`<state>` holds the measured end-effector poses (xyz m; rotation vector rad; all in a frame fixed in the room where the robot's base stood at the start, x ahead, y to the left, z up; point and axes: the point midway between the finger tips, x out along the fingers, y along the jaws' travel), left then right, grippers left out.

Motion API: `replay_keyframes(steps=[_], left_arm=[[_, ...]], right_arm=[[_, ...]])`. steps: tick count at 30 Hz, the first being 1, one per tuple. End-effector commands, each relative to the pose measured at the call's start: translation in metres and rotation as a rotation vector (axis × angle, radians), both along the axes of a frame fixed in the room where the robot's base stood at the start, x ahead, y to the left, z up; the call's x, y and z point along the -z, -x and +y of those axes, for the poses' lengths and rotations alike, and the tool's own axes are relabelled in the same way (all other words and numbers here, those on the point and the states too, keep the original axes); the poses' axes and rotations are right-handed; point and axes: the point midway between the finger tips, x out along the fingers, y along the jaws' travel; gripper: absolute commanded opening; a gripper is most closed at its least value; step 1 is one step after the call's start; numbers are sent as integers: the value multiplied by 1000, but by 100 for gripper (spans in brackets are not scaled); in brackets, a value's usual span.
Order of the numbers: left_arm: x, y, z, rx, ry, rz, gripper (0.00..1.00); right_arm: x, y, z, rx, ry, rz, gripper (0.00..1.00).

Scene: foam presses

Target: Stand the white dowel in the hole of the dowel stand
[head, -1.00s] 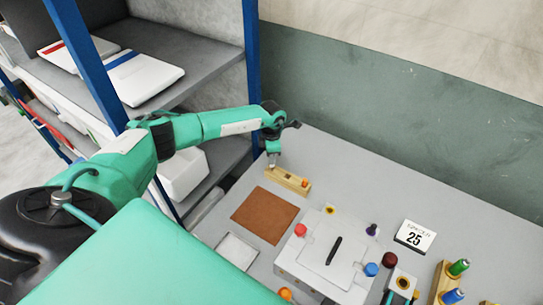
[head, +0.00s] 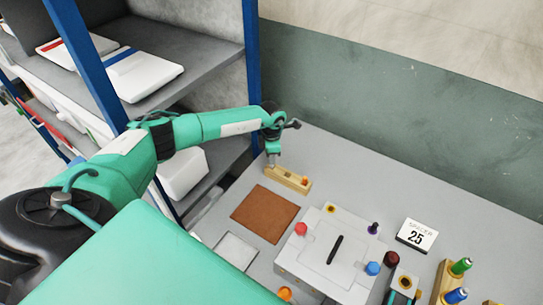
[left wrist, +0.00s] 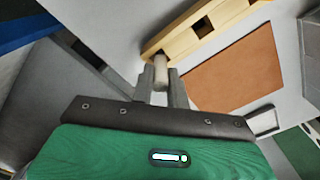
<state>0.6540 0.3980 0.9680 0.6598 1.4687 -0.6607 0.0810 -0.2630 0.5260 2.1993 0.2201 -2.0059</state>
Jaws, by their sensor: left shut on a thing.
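In the left wrist view the stand (left wrist: 183,42) shows a dark square opening. My left gripper (head: 272,162) points down over the stand's left end. In the left wrist view my left gripper (left wrist: 161,82) is shut on the white dowel (left wrist: 160,68), whose far end meets a dark spot at the stand's end. I cannot tell how deep it sits. My right gripper is out of view.
A brown mat (head: 264,214) lies just in front of the stand. A white box (head: 325,258) with a black handle and coloured knobs stands to the right. A blue-framed shelf (head: 253,75) rises close behind my left arm. The table behind the box is clear.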

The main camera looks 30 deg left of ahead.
Motion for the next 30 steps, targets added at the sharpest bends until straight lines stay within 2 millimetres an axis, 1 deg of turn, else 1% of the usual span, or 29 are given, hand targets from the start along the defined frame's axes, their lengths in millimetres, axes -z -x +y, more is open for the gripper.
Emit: replay_keyframes(steps=[30], left_arm=[[27, 0, 0, 0, 0, 0, 0]], right_arm=[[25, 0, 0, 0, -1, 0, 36]])
